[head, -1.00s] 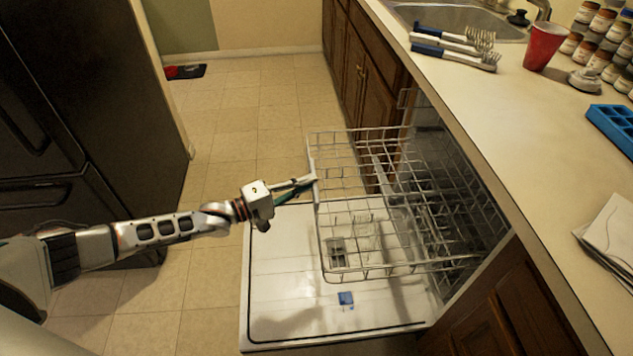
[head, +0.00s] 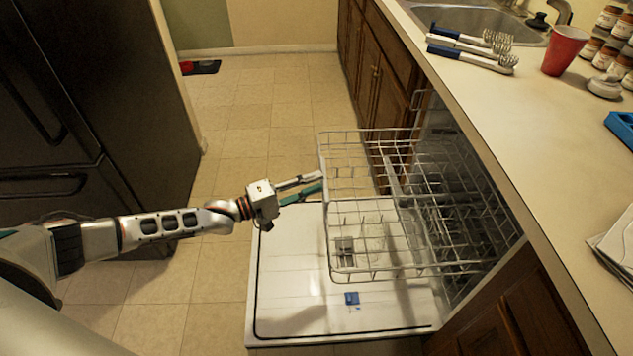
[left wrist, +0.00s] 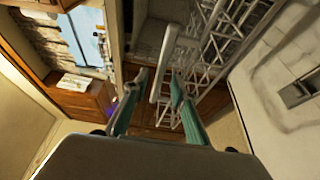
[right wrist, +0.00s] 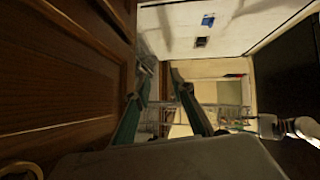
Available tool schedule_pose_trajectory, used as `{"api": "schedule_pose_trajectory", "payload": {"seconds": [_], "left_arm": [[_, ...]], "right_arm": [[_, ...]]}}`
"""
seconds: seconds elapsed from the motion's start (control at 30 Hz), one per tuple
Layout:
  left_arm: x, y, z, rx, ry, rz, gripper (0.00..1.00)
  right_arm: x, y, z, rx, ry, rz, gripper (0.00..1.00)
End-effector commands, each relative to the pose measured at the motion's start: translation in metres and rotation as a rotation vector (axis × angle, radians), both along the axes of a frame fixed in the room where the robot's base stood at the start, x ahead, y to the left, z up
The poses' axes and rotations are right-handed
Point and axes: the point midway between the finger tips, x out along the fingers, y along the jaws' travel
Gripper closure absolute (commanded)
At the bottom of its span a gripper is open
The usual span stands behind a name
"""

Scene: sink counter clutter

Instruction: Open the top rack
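The top rack (head: 328,206) is a wire basket that stands well out of the dishwasher, above the lowered door (head: 290,290). In the left wrist view, its white wires (left wrist: 218,45) and a pale front bar (left wrist: 162,68) show. My left gripper (head: 319,181) is at the rack's front edge with its fingers spread. The pale bar appears between or just beyond its fingertips (left wrist: 160,83); I cannot tell whether they touch it. My right gripper (right wrist: 158,72) is open and empty in its wrist view, beside brown cabinet wood. It is outside the head view.
A black fridge (head: 90,110) stands at left. Tiled floor (head: 265,105) is open between them.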

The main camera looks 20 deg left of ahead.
Motion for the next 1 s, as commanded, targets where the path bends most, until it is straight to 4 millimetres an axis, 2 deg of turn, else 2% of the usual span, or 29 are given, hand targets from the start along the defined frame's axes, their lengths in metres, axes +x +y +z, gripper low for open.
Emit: {"api": "schedule_pose_trajectory", "payload": {"seconds": [0.3,0.5,0.7,1.0], "left_arm": [[-0.046,0.047,-0.001,0.003,0.003,0.001,0.74],[-0.067,0.067,0.0,0.003,0.001,0.0,0.74],[-0.074,0.075,0.001,0.001,-0.001,0.0,0.74],[-0.074,0.075,0.001,0.001,-0.001,0.0,0.74]], "right_arm": [[-0.001,0.0,-0.001,0.0,0.003,-0.001,0.76],[-0.002,0.0,-0.001,0.0,0.004,-0.002,0.76],[-0.002,0.0,-0.001,0.0,0.004,-0.002,0.76],[-0.002,0.0,-0.002,0.0,0.005,-0.002,0.76]]}}
